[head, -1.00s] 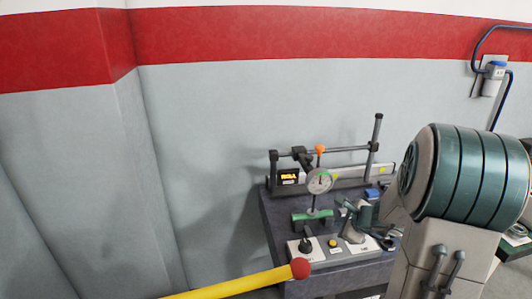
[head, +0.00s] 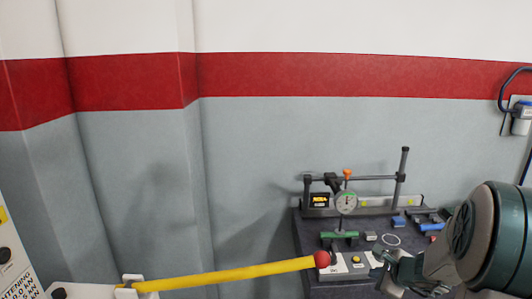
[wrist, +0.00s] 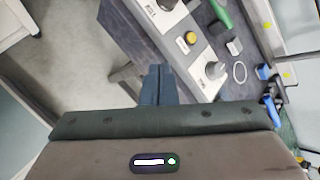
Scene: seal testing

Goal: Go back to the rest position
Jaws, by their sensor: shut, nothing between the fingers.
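My gripper (head: 382,257) is at the lower right of the head view, by the front edge of the dark test bench (head: 312,237). In the wrist view my gripper's fingers (wrist: 157,72) are together, with nothing between them. Beyond them is the grey control box (wrist: 190,38) with a yellow button and knobs. In the head view my gripper and forearm hide part of the bench's right front.
A dial gauge (head: 346,203) stands over a green part (head: 340,234) on the bench. A white ring (head: 390,240) and blue items lie right of it. A yellow bar (head: 230,273) with a red ball end crosses in front at left.

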